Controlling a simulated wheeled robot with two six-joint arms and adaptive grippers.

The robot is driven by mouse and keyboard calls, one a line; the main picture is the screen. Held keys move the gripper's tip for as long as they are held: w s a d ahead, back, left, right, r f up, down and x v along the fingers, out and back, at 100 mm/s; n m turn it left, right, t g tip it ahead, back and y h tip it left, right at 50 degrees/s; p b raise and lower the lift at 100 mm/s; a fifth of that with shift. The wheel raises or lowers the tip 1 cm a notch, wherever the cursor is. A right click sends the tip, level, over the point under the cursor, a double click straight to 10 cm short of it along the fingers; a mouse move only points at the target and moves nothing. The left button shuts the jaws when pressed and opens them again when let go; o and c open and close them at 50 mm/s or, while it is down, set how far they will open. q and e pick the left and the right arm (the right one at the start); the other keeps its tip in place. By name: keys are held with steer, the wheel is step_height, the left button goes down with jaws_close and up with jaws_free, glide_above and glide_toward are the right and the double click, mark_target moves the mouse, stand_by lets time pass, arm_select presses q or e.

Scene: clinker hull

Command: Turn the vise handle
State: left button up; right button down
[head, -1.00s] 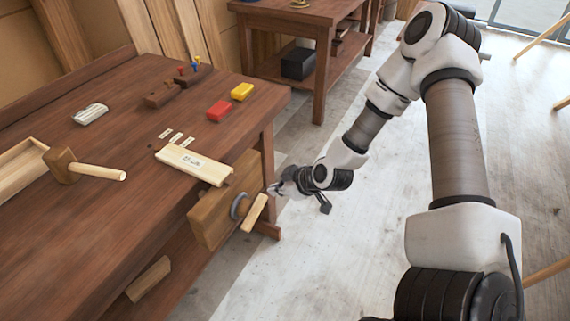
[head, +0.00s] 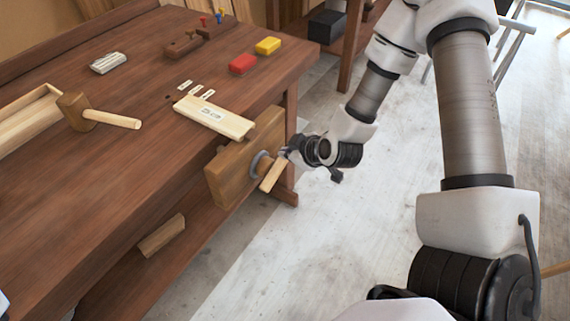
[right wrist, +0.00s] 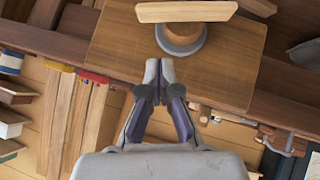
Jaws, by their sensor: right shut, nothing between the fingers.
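The vise has a wooden jaw block (head: 232,172) on the end of the workbench, with a grey round collar (head: 258,163) and a pale wooden handle bar (head: 271,177) tilted in front of it. In the right wrist view the handle (right wrist: 187,11) lies nearly level across the top, in front of the collar (right wrist: 181,40) and jaw block (right wrist: 115,45). My right gripper (head: 287,154) is by the handle's upper end. In the wrist view its fingertips (right wrist: 159,69) are together and empty, a little below the handle and collar. My left gripper is not in view.
The bench top (head: 130,190) holds a mallet (head: 110,119), a pale labelled board (head: 213,116), red (head: 243,64) and yellow (head: 268,46) blocks. A wood block (head: 162,236) shows below the bench edge. The floor (head: 300,255) right of the bench is clear.

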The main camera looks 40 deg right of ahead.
mark_target(284, 163)
steer(key=x, duration=0.4)
steer(key=shift+s+f, duration=0.15)
steer(key=shift+f, duration=0.1)
steer(key=shift+s+d+f, duration=0.1)
steer(key=shift+d+f, duration=0.25)
steer(key=shift+f, duration=0.25)
steer(key=shift+d+f, duration=0.3)
steer(key=shift+f, duration=0.4)
steer(key=shift+a, duration=0.1)
steer(key=shift+d+f+m+g+y, duration=0.3)
steer(key=shift+d+f+y, duration=0.05)
steer(key=shift+f+y, duration=0.05)
steer(key=shift+f+p, duration=0.15)
steer(key=shift+p, duration=0.15)
steer(key=shift+f, duration=0.25)
